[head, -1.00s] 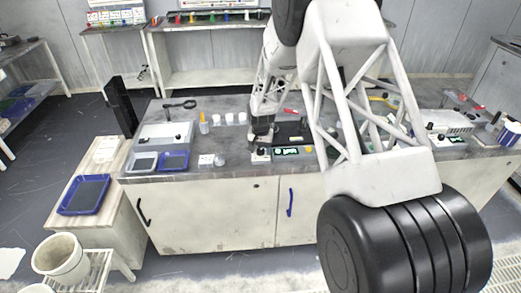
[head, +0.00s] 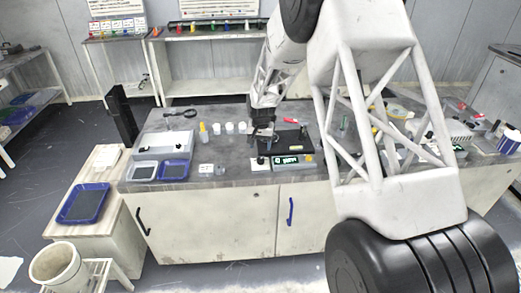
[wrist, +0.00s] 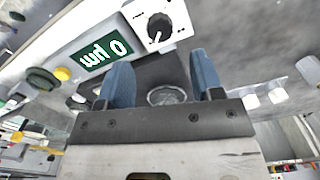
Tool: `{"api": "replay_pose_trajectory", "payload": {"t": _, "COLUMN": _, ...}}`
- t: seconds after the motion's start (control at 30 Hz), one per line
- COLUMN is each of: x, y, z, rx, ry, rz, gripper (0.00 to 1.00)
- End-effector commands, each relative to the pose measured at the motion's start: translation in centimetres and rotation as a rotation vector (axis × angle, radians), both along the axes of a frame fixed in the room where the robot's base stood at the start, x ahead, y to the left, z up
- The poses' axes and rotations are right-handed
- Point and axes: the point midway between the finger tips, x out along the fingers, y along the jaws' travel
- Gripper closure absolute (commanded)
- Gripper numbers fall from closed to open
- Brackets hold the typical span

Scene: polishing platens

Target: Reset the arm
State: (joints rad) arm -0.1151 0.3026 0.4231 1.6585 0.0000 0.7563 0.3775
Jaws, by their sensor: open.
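My gripper (head: 262,140) is over the bench, just left of the black polishing unit (head: 293,141) and behind its control box (head: 292,163). In the wrist view its two blue fingers (wrist: 162,78) stand wide apart with nothing gripped. A small round, clear-looking piece (wrist: 166,96) shows beyond and between the fingers; I cannot tell how far below them it lies. The control box with a green lit display (wrist: 103,55) and a white box with a black knob (wrist: 158,25) are close ahead of the fingers.
White cups (head: 230,127) and an orange-topped bottle (head: 203,129) stand left of my gripper. A black upright panel (head: 122,115) rises by that end. My arm hides much of the bench's right part.

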Motion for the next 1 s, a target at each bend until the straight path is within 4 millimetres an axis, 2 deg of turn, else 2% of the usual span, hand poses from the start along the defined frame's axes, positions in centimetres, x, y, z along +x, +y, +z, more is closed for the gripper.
{"api": "replay_pose_trajectory", "payload": {"t": 0.4, "x": 0.0, "y": 0.0, "z": 0.3, "rx": 0.0, "ry": 0.0, "rz": 0.0, "gripper": 0.4}}
{"api": "replay_pose_trajectory", "payload": {"t": 0.57, "x": -0.4, "y": -0.2, "z": 1.0, "rx": 0.0, "ry": -0.003, "rz": 0.003, "gripper": 0.4}}
{"api": "replay_pose_trajectory", "payload": {"t": 0.77, "x": -2.0, "y": -0.8, "z": 3.7, "rx": 0.001, "ry": -0.014, "rz": 0.013, "gripper": 0.4}}
{"api": "replay_pose_trajectory", "payload": {"t": 1.0, "x": -5.9, "y": -2.1, "z": 8.8, "rx": 0.002, "ry": -0.036, "rz": 0.034, "gripper": 0.4}}
